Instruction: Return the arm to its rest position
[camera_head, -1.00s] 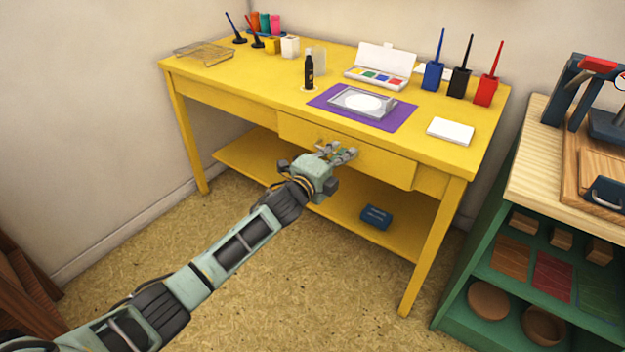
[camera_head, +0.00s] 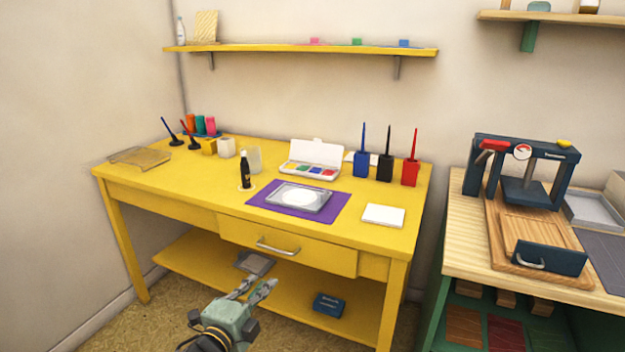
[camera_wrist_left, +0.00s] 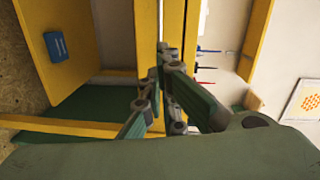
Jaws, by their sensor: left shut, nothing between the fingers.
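My left gripper (camera_head: 263,287) shows at the bottom of the head view, in front of the yellow desk (camera_head: 130,174) and below its drawer handle (camera_head: 277,246). It is apart from the handle. Its fingers are together and hold nothing. Most of the left arm is outside the head view. In the left wrist view the fingers (camera_wrist_left: 163,52) point toward the yellow desk. My right gripper is not in view.
The drawer front (camera_head: 318,259) seems to stand slightly proud of the desk. A blue box (camera_head: 328,304) and a grey tray (camera_head: 254,263) are on the lower shelf (camera_head: 185,257). A side bench (camera_head: 465,240) stands at right. Floor shows at lower left.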

